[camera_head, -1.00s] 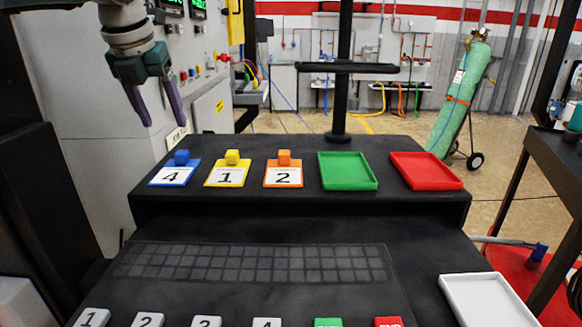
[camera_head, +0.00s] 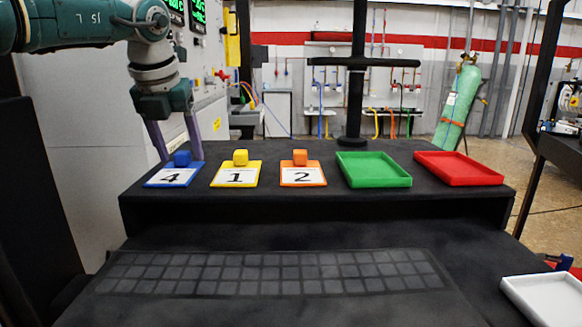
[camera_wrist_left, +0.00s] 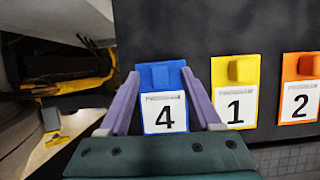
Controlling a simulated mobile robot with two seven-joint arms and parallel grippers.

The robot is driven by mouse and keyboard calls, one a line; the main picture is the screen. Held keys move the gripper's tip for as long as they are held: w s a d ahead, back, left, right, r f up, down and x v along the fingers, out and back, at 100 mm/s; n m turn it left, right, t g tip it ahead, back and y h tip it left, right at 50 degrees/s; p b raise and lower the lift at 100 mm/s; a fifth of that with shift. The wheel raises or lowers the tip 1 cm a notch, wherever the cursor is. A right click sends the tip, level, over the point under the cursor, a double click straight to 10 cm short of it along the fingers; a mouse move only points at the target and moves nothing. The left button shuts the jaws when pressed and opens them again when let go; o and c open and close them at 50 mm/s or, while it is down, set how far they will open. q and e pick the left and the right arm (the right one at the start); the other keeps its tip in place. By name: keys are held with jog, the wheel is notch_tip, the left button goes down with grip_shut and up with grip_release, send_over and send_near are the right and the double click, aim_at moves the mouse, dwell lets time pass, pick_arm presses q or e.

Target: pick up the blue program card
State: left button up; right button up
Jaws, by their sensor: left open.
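The blue program card (camera_head: 173,176) lies at the left end of the raised black shelf, marked 4, with a blue block-shaped knob (camera_head: 182,158) at its far edge. My left gripper (camera_head: 181,160) is open and points down over the card, its two purple fingers on either side of the knob in the head view. In the left wrist view the blue card (camera_wrist_left: 164,115) shows between the open fingers (camera_wrist_left: 160,82), with nothing held. I cannot tell whether the fingertips touch the card or shelf. My right gripper is not in view.
A yellow card (camera_head: 236,175) marked 1 and an orange card (camera_head: 302,175) marked 2 lie to the right. Beyond them are a green tray (camera_head: 374,172) and a red tray (camera_head: 458,170). A black post (camera_head: 357,90) stands behind. A white tray (camera_head: 545,298) is at lower right.

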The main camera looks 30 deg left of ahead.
aim_at(180, 154)
pick_arm(q)
grip_shut()
dwell(0.3)
jog(key=shift+r, duration=0.15)
dwell(0.3)
jog(key=shift+r+p, duration=0.85)
jog(key=shift+p, duration=0.05)
notch_tip(180, 154, up, 18)
jog(key=p, duration=1.6)
jog(key=shift+p, duration=0.3)
